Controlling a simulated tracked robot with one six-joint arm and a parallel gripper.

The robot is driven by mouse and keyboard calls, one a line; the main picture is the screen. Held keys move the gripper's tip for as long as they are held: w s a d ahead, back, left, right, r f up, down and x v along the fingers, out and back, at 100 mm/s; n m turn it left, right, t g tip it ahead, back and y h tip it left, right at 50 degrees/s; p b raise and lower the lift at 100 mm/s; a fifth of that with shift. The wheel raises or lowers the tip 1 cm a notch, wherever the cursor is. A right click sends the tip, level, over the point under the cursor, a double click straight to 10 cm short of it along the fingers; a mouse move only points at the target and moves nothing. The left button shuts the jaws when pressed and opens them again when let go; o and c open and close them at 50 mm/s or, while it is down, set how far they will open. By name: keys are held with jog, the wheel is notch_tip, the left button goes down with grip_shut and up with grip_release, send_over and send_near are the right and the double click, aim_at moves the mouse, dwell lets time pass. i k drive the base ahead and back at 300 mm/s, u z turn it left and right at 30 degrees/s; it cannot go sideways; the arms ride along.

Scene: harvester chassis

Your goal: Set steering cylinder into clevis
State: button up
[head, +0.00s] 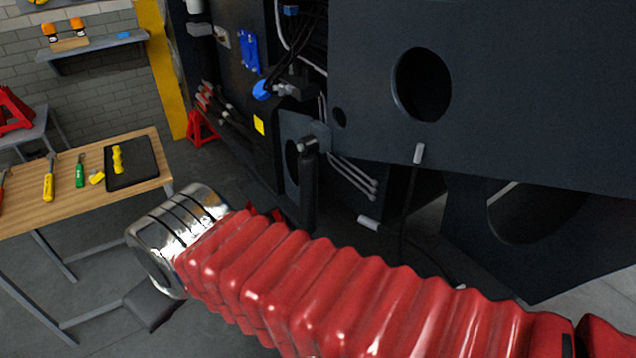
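A dark upright cylinder (309,190), which looks like the steering cylinder, stands beside the chassis in the middle of the head view. Its grey metal eye end (307,146) is at the top, close to a small grey bracket (322,134) on the chassis that may be the clevis. I cannot tell whether the eye sits inside the bracket or only in front of it. My red-sleeved arm crosses the foreground and hides the cylinder's lower end. My gripper is not visible, so its hold on the cylinder cannot be seen.
The dark harvester chassis (520,90) with round holes fills the right side. Hoses and cables hang near the cylinder, one with a grey connector (419,153). A wooden workbench (60,205) with hand tools and a black tray (146,172) stands at left. Red jack stands (201,127) are behind.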

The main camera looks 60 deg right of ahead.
aim_at(308, 162)
jog(key=z, duration=0.05)
jog(key=i, duration=0.95)
jog(key=u, duration=0.05)
